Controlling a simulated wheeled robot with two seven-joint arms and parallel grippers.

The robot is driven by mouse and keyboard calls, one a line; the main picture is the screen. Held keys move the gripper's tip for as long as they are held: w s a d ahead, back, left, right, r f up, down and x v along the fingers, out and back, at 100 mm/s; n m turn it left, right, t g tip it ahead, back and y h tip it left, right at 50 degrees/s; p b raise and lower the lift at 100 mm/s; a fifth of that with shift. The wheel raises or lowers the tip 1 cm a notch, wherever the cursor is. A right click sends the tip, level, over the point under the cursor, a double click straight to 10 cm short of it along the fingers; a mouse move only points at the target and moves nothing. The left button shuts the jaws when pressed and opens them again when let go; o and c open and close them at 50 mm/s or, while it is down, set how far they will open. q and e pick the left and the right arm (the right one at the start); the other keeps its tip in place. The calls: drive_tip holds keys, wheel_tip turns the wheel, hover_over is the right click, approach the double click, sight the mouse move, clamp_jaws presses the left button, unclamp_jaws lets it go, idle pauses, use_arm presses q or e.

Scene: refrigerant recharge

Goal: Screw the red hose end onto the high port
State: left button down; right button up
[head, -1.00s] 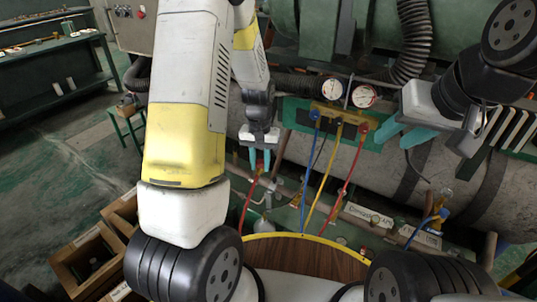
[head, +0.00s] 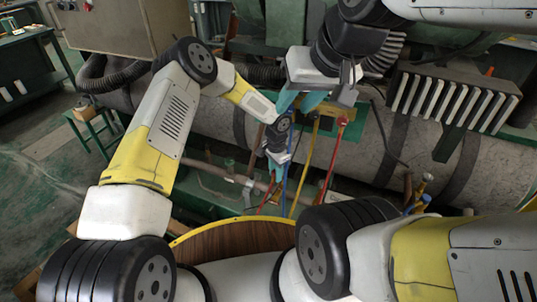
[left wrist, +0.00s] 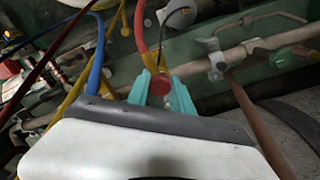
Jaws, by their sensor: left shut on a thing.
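My left gripper (head: 272,176) points down below the gauge manifold, in front of the pipework. In the left wrist view its teal fingers (left wrist: 161,93) are shut on the red hose end (left wrist: 159,85), a round red fitting. The red hose (left wrist: 140,28) runs from the fitting toward the top of that view. Part of it shows in the head view below the fingers (head: 267,203). My right gripper (head: 299,102) is open, its teal fingers apart in front of the manifold (head: 334,111). I cannot tell which fitting is the high port.
The blue hose (head: 291,181) and yellow hose (head: 303,168) hang close beside my left gripper. A pipe with a metal valve (left wrist: 215,62) and a green-and-yellow fitting (left wrist: 283,60) lies near it. The large grey tank (head: 375,140) is behind. A round wooden top (head: 235,243) is below.

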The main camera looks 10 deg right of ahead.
use_arm(q)
drive_tip(key=shift+d+f, duration=0.2)
drive_tip(key=shift+f, duration=3.15)
drive_tip(key=shift+s+f, duration=0.1)
drive_tip(key=shift+f, duration=0.75)
drive_tip(key=m, duration=0.3)
drive_tip(key=shift+m, duration=0.4)
drive_tip(key=m, duration=0.3)
drive_tip(key=shift+f, duration=0.1)
drive_tip(key=shift+m, duration=0.3)
